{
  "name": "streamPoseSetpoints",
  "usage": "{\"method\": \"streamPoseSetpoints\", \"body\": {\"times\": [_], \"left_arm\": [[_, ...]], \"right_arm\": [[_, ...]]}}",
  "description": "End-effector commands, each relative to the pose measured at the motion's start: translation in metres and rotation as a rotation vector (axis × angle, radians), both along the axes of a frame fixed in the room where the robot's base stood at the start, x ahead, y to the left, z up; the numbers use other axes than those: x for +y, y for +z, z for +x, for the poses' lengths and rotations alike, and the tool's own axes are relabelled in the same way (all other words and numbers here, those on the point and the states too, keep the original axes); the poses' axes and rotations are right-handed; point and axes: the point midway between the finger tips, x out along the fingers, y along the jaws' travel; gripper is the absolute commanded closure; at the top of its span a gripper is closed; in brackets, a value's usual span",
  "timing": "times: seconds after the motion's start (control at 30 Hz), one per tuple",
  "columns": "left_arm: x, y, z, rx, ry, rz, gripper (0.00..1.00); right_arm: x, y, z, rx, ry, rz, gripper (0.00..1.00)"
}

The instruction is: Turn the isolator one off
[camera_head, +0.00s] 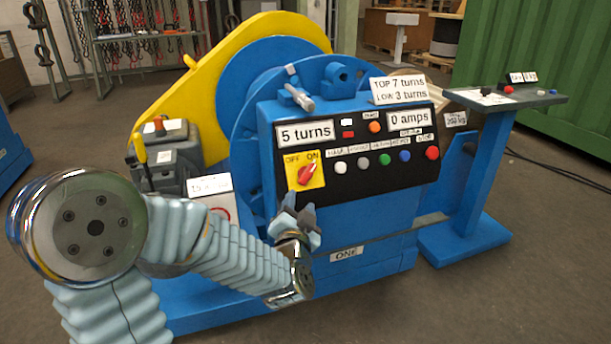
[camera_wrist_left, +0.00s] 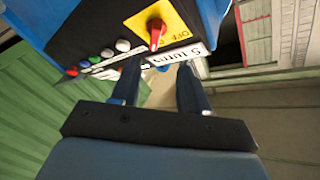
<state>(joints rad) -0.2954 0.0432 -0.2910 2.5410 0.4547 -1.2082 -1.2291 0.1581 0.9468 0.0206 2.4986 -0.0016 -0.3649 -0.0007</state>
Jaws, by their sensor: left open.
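The isolator's red knob (camera_head: 307,174) sits on a yellow plate (camera_head: 291,166) marked OFF and ON, at the left of the black panel on the blue machine. The knob is slanted, its upper end toward the ON mark. A label reading ONE (camera_head: 347,253) is on the machine's base below. My left gripper (camera_head: 299,208) is open and empty, just below the plate and apart from the knob. In the left wrist view the knob (camera_wrist_left: 156,33) and yellow plate (camera_wrist_left: 175,18) show beyond the two spread fingers (camera_wrist_left: 159,75). My right gripper is not in view.
Several coloured buttons (camera_head: 385,159) line the panel right of the isolator. Displays read 5 turns (camera_head: 305,133) and 0 amps (camera_head: 409,121). A silver-ended lever (camera_head: 300,98) stands above the panel. A blue stand (camera_head: 480,170) is at the right. A green container (camera_head: 545,80) stands behind.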

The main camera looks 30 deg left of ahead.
Motion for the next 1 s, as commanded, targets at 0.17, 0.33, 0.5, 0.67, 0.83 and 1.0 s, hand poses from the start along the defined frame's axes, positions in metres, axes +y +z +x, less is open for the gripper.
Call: {"method": "streamPoseSetpoints", "body": {"times": [0.17,0.33,0.5,0.67,0.83,1.0], "left_arm": [[0.014,0.001,0.027,0.003,0.003,0.003,0.55],[0.031,0.0,0.065,0.002,0.001,0.001,0.55],[0.046,0.0,0.096,0.002,0.0,0.001,0.55],[0.054,0.0,0.113,0.002,-0.002,0.001,0.55],[0.056,-0.001,0.119,0.003,-0.003,0.0,0.55],[0.056,-0.001,0.119,0.002,-0.003,-0.001,0.55]], "right_arm": [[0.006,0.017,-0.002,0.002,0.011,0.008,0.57],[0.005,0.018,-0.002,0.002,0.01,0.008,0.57],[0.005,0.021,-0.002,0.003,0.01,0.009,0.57],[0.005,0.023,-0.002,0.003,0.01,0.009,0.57],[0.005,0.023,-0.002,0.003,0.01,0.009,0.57],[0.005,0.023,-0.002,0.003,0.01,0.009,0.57]]}}
